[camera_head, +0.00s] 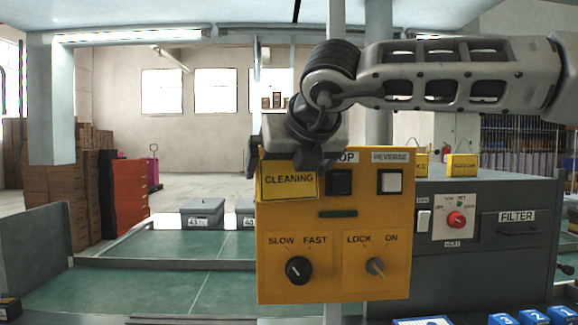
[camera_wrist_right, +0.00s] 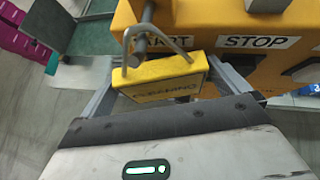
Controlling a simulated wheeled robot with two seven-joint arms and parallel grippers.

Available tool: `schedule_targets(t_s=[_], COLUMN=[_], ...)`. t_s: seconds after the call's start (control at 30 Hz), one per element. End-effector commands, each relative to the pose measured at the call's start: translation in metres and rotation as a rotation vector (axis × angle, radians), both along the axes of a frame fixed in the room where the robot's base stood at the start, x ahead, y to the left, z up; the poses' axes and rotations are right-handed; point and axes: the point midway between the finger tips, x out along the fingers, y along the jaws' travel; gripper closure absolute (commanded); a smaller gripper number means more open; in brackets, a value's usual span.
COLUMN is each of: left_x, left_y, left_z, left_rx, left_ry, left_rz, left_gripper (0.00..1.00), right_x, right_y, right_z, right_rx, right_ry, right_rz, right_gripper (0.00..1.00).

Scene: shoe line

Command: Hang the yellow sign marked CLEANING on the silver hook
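The yellow sign marked CLEANING (camera_head: 288,183) is at the upper left of the orange-yellow control box (camera_head: 335,245). It also shows in the right wrist view (camera_wrist_right: 165,82), with its grey wire loop upward. My right gripper (camera_head: 312,158) is just above the sign in the head view; in the wrist view its fingers (camera_wrist_right: 162,78) lie against the sign's two side edges, with no clear gap. The silver hook (camera_wrist_right: 141,44) sticks out from the box, and the loop appears around it. I cannot tell whether the loop rests on the hook. My left gripper is out of view.
A grey FILTER cabinet (camera_head: 500,250) with other yellow signs (camera_head: 462,166) on top stands at right. Grey lidded boxes (camera_head: 203,212) sit on the green surface (camera_head: 150,245) at left.

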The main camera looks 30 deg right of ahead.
Motion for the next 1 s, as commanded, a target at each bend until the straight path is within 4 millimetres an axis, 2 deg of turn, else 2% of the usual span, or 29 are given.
schedule_targets(t_s=[0.17,0.33,0.8,1.0], left_x=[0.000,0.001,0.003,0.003], left_y=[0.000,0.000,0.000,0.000], left_z=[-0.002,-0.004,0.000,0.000], left_rx=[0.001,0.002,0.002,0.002], left_ry=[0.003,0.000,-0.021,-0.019], left_rz=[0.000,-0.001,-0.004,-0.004], left_gripper=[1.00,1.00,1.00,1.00], right_x=[-0.001,-0.013,-0.098,-0.120], right_y=[0.000,0.004,0.029,0.036], right_z=[0.000,0.010,0.071,0.086], right_rx=[0.000,0.002,-0.001,-0.001], right_ry=[0.000,-0.005,-0.006,-0.003], right_rz=[0.000,0.001,-0.001,-0.001], right_gripper=[0.00,0.00,0.00,0.00])
